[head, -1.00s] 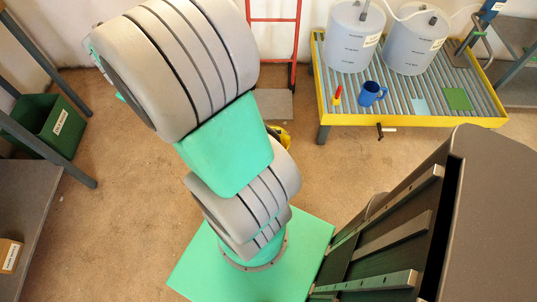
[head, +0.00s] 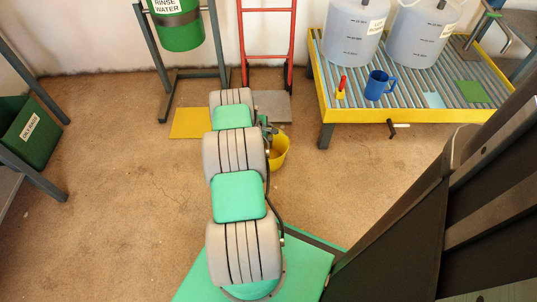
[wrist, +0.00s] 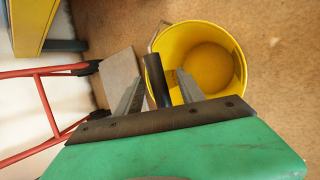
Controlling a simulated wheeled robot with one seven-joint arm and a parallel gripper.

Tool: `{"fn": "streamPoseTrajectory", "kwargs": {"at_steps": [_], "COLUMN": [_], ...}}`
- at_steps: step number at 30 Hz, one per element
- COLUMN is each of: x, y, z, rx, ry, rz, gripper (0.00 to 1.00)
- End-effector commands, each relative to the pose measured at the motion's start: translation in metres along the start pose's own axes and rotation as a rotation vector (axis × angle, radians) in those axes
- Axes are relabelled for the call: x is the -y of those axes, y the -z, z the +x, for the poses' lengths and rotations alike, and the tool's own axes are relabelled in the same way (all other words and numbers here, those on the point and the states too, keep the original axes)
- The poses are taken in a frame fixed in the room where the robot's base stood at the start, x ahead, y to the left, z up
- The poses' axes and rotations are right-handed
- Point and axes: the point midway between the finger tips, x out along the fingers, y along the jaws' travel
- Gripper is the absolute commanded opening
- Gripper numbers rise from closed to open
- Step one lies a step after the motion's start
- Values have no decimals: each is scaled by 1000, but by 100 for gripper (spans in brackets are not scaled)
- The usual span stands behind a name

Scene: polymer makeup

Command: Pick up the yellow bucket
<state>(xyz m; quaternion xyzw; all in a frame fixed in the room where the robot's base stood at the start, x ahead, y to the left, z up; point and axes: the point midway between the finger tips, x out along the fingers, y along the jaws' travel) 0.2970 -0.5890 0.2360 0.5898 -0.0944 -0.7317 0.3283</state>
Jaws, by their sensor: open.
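The yellow bucket (wrist: 212,62) stands on the floor and is seen from above in the wrist view, with its open mouth towards the camera. Its dark cylindrical handle grip (wrist: 157,80) lies between the two fingers of my gripper (wrist: 159,90). The fingers are apart, with a gap on each side of the grip. In the head view the bucket (head: 280,152) shows beside my outstretched arm, which hides its left part. My gripper is mostly hidden there.
A red hand truck (head: 267,50) with a grey toe plate (head: 272,106) stands close behind the bucket. A yellow-edged grated table (head: 420,115) is to the right. A green drum (head: 178,30) hangs on a stand at back left. Open floor lies left of my arm.

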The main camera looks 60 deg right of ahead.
Motion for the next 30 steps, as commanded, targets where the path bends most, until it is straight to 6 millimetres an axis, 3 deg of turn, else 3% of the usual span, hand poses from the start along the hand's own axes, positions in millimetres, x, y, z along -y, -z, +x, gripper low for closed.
{"fn": "streamPoseTrajectory", "kwargs": {"at_steps": [1,4,12,27,30], "x": [3,2,0,0,0], "y": [3,2,1,2,2], "z": [16,28,29,29,29], "rx": [0,0,-1,-1,-1], "ry": [0,1,1,1,2], "rz": [1,2,0,0,0], "gripper": [45,45,45,4,0]}}
